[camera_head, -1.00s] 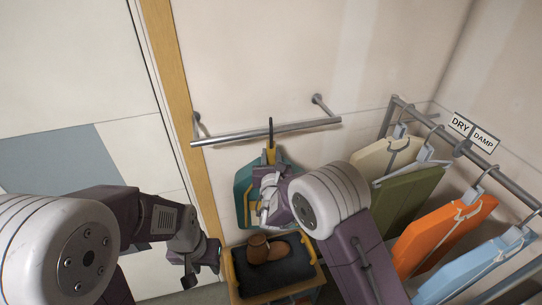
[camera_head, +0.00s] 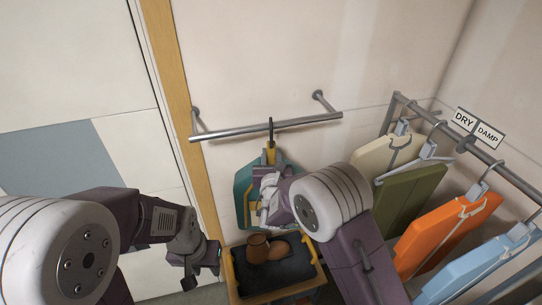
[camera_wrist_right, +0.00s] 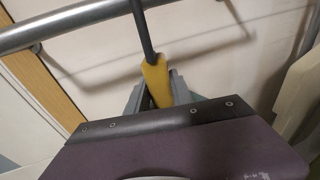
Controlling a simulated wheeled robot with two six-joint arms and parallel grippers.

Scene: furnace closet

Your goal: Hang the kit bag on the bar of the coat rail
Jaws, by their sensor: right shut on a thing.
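The kit bag (camera_head: 244,197) is teal with yellow trim and hangs below my right gripper (camera_head: 268,176). That gripper is shut on the bag's yellow grip, with a dark hook or loop standing up from it. The yellow grip also shows between the fingers in the right wrist view (camera_wrist_right: 156,80). The coat rail bar (camera_head: 265,128) is a grey metal tube on two wall brackets. The dark upper part overlaps the bar in both views; I cannot tell whether they touch. My arm hides part of the bag. My left gripper (camera_head: 190,278) is low at left, away from the bag; its jaws are unclear.
At right, a second rail (camera_head: 510,185) holds several coloured garments near DRY and DAMP signs (camera_head: 477,127). A wooden door frame (camera_head: 180,100) is at left.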

